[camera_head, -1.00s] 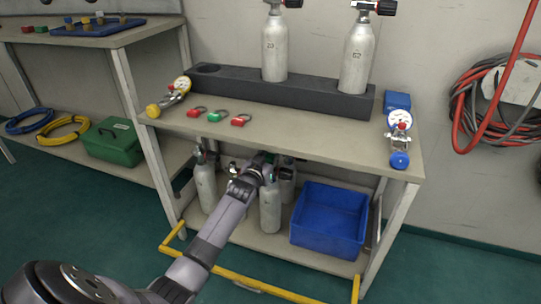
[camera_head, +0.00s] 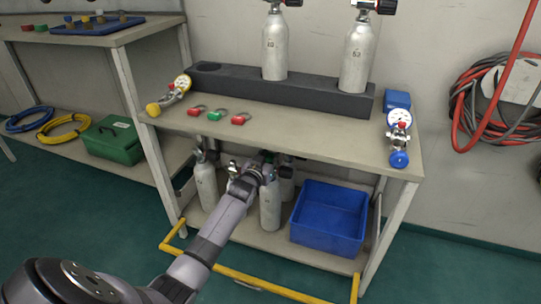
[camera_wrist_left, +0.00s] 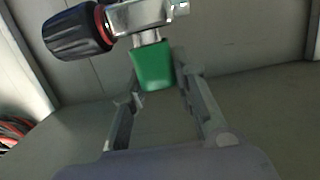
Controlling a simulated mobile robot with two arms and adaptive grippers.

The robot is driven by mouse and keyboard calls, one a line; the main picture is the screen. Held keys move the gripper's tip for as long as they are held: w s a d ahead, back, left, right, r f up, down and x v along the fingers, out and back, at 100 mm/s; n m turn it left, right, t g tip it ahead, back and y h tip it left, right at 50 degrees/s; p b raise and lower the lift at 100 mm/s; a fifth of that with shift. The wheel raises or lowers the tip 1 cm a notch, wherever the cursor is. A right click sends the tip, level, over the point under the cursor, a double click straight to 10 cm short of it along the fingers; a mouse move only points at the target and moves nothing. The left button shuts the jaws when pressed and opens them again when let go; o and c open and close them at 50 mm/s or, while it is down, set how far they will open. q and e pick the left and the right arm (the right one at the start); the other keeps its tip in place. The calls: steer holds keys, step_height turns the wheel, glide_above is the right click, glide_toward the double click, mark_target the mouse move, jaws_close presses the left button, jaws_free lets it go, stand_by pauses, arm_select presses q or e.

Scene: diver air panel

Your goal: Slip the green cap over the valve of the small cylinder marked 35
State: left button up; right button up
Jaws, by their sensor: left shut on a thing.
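My left gripper (camera_head: 264,170) reaches under the bench top, at the valve of a grey cylinder (camera_head: 270,210) on the lower shelf. In the left wrist view, the gripper (camera_wrist_left: 162,84) is shut on the green cap (camera_wrist_left: 153,68), a finger on each side. The cap meets the metal neck of a valve (camera_wrist_left: 146,15) with a black and red knob (camera_wrist_left: 78,32). I cannot tell how far the neck sits inside the cap. The number on this cylinder is not readable. My right gripper is not in view.
Other grey cylinders (camera_head: 206,184) stand beside it on the lower shelf, with a blue bin (camera_head: 330,212) to the right. The bench top (camera_head: 300,135) is close above. A yellow rail (camera_head: 270,287) crosses in front. Red and green ringed pieces (camera_head: 214,116) lie on top.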

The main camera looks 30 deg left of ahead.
arm_select(q)
steer(key=shift+f, duration=0.45)
stand_by(0.3)
steer(key=o, duration=0.8)
steer(key=shift+o, duration=0.2)
steer(key=shift+s, duration=0.1)
steer(key=v, duration=1.2)
steer(key=shift+f, duration=0.1)
